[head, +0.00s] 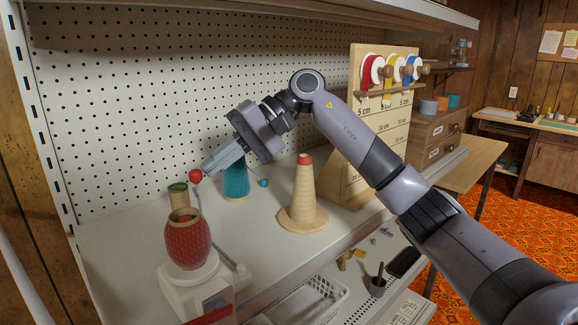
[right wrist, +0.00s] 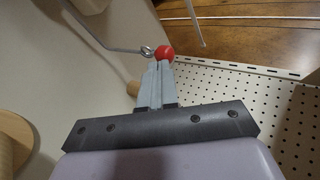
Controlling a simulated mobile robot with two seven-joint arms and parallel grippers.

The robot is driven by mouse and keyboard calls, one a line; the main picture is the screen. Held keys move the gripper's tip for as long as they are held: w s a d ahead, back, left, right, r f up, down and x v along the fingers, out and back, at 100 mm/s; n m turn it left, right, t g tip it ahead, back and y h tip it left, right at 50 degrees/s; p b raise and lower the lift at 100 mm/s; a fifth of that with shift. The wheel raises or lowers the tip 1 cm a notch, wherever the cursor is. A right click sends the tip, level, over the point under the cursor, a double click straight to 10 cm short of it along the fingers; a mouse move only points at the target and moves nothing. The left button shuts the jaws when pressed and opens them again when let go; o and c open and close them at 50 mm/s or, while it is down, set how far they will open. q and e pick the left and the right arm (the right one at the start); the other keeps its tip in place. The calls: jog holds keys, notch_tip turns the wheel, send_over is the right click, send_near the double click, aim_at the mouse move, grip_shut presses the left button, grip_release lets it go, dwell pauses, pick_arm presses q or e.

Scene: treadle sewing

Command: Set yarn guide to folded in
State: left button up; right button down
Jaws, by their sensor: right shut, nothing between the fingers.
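A yarn winder with a white base (head: 190,285) stands at the front left of the shelf and carries a red wound cake of yarn (head: 188,242). The yarn guide is a thin metal wire arm with a red ball (head: 196,176) at its tip, standing up beside the yarn. In the right wrist view the red ball (right wrist: 164,52) and a wire eyelet (right wrist: 147,51) lie just beyond the fingertips. My right gripper (head: 207,171) is shut and empty, its tips at or very near the ball; I cannot tell whether they touch. My left gripper is not in view.
A teal yarn cone (head: 236,180) and a cream cone with a red tip (head: 304,195) stand right of the winder. A wooden board with coloured spools (head: 372,72) stands behind my right arm. A pegboard (head: 190,80) backs the shelf. A white basket (head: 312,300) sits below.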

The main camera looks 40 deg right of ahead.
jog(key=shift+a, duration=0.15)
dwell(0.5)
jog(key=s+b+v, duration=0.1)
jog(key=v, duration=0.6)
jog(key=shift+s, duration=0.25)
dwell(0.3)
